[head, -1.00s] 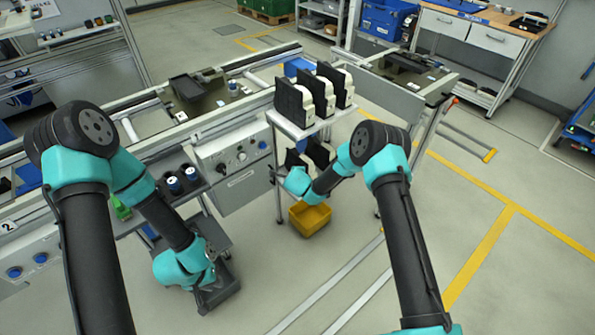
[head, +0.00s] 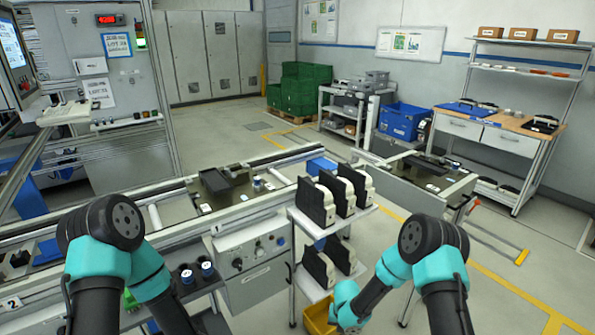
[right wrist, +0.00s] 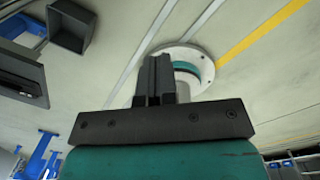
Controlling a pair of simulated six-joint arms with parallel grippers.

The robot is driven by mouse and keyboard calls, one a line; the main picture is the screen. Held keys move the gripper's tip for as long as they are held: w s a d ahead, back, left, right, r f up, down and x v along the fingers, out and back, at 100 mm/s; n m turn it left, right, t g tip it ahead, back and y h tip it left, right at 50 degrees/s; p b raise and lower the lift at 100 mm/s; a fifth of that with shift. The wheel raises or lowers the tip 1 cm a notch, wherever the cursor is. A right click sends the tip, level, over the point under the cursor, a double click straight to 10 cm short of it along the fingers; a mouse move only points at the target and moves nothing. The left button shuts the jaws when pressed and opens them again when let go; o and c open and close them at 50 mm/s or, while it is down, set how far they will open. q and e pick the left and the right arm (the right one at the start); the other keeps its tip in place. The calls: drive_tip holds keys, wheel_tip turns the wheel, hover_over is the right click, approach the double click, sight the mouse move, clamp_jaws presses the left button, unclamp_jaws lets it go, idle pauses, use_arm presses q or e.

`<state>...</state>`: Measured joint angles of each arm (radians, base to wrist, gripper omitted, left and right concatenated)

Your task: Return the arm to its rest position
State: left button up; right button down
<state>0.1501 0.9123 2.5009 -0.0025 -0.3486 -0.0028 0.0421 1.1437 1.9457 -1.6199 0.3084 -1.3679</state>
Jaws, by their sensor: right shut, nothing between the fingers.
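My right gripper (right wrist: 155,75) shows in the right wrist view, its two dark fingers together with nothing between them. Behind the fingers are the pale floor and a round white base with a teal ring. In the head view my right arm (head: 440,255) is bent at the elbow, its teal wrist (head: 345,300) low beside the parts rack; its fingers cannot be made out there. My left arm (head: 105,225) is bent at the lower left, its forearm running down out of the picture. My left gripper is outside both current views.
A rack (head: 300,222) holds several black-and-white parts (head: 317,202) on two shelves, close to my right wrist. A yellow bin (head: 318,318) is under it. The conveyor line (head: 180,235) crosses behind. A workbench (head: 500,120) stands at the back right. Floor at the right is open.

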drive_tip(key=s+d+r+m+y, duration=0.1)
drive_tip(key=s+d+r+m, duration=0.1)
drive_tip(key=s+m, duration=0.6)
drive_tip(key=s+d+r+m+y, duration=0.1)
drive_tip(key=s+d+r+m, duration=0.1)
drive_tip(key=s+m, duration=0.6)
drive_tip(key=s+d+r+m+y, duration=0.1)
drive_tip(key=s+m, duration=0.7)
drive_tip(key=m, duration=1.1)
drive_tip(key=shift+s+d+r, duration=0.4)
drive_tip(key=shift+d+r, duration=0.3)
drive_tip(key=shift+d, duration=0.5)
